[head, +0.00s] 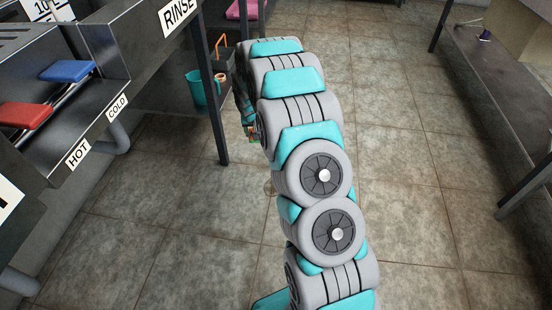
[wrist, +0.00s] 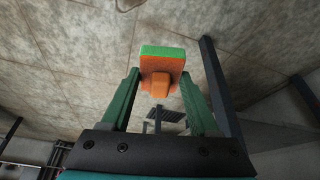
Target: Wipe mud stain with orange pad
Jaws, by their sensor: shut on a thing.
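The orange pad (wrist: 162,65) has a green face along its far edge and a raised orange grip. My gripper (wrist: 160,84) has green fingers, one on each side of that grip, and is shut on it. In the head view my gripper (head: 249,131) is mostly hidden behind my arm, with a small bit of the pad showing near the floor. A faint brownish mark (head: 268,187) on the floor tiles, partly covered by my arm, may be the mud stain. In the wrist view a thin curved mark (wrist: 128,5) is cut off at the top edge; I cannot tell what it is.
A dark metal sink bench with HOT, COLD and RINSE labels runs along the left. A red block (head: 25,115) and a blue block (head: 68,71) lie on it. A teal bucket (head: 204,88) stands near a bench leg (head: 214,110). Tiled floor to the right is clear.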

